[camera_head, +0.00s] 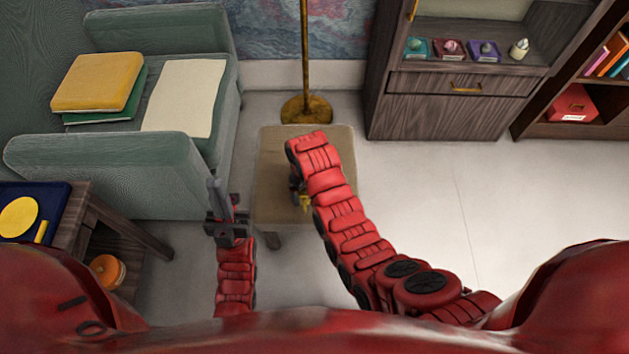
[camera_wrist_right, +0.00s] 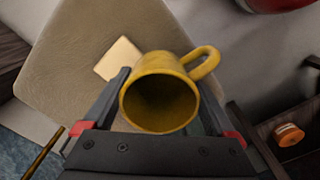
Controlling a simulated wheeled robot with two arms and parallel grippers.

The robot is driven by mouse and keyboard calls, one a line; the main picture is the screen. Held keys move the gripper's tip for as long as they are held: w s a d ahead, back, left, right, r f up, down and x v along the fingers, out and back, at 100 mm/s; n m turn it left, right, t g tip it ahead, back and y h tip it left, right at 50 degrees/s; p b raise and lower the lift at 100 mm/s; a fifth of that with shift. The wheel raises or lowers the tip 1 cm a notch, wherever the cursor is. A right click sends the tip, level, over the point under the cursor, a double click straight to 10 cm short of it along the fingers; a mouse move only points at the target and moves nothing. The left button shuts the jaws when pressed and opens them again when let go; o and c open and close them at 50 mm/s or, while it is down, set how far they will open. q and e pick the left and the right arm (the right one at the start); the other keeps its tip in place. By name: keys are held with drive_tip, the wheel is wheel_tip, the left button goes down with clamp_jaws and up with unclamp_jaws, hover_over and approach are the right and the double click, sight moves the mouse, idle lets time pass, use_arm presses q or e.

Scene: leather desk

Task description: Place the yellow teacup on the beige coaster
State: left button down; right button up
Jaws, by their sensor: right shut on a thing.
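The yellow teacup (camera_wrist_right: 160,98) is between the fingers of my right gripper (camera_wrist_right: 163,82), which is shut on it. Its open mouth faces the right wrist camera and its handle points to the upper right. The beige coaster (camera_wrist_right: 119,60) is a small pale square on the tan leather table top (camera_wrist_right: 75,62), just beyond the cup to the left in that view. In the head view, a bit of yellow cup (camera_head: 305,203) shows beside my right arm, which hides the coaster. My left gripper (camera_head: 221,190) is left of the table, with no object seen in it; its finger gap is unclear.
The small leather table (camera_head: 267,190) stands in the middle. A green armchair (camera_head: 100,160) is on the left, with a side table and blue tray (camera_head: 57,200) in front. A brass lamp base (camera_head: 306,110) stands behind. A cabinet (camera_head: 440,105) is back right. Floor at right is clear.

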drive_tip(key=w, duration=0.2)
drive_tip(key=w+d, duration=0.2)
drive_tip(key=w, duration=0.1)
drive_tip(key=shift+w+d+f+b, duration=0.25)
drive_tip(key=shift+w+b, duration=0.05)
drive_tip(key=shift+w, duration=0.05)
drive_tip(key=shift+f+b, duration=0.35)
drive_tip(key=shift+f, duration=1.45)
drive_tip(key=shift+f, duration=0.1)
drive_tip(key=o, duration=1.4)
drive_tip(key=shift+c, duration=0.2)
